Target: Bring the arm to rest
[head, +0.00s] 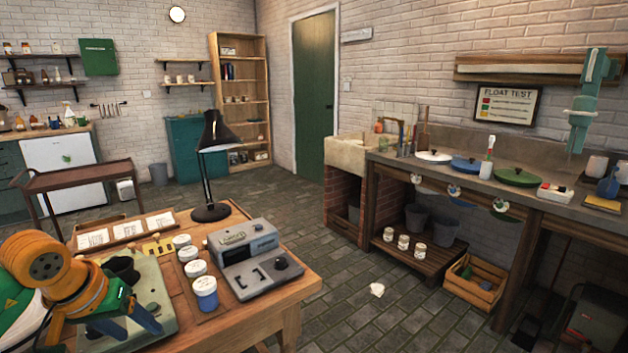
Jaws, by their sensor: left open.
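My left arm comes in at the lower left, with orange and yellow links. Its gripper (124,323) has blue fingers that stand apart with nothing seen between them. It is over a grey-green plate (158,290) on the wooden table (285,312). A dark object (122,268) is on this plate, just behind the fingers. Whether the fingers touch the plate cannot be told.
Several white-lidded jars (205,291), a grey device (250,257), a black lamp (210,165) and white cards (127,229) crowd the table. A counter (400,157) with coloured lids runs along the right wall. Open floor (350,300) lies between.

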